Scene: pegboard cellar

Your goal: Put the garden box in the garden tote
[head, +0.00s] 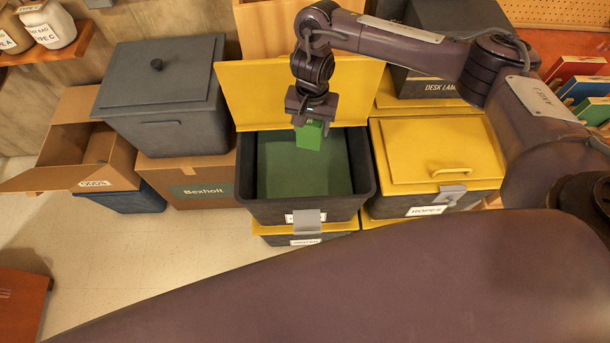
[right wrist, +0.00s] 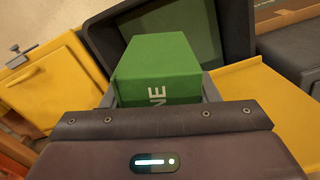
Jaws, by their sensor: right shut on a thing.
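My right gripper (head: 312,112) is shut on a green box (head: 309,135). The box also shows in the right wrist view (right wrist: 158,62), between the fingers, with white letters of which "NE" shows. The gripper holds it above an open dark tote with a green inner floor (head: 290,212); the tote's dark wall also shows in the right wrist view (right wrist: 238,40). Its yellow lid (head: 240,90) stands raised behind it. The label on its front is partly covered by a grey latch, so I cannot read it. My left gripper is not in view.
A closed yellow-lidded tote (head: 432,150) stands to the right. To the left are a grey lidded bin (head: 160,95) on a Bexholt carton (head: 205,183), and an open cardboard box (head: 75,150). Bare tiled floor (head: 120,250) lies at front left.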

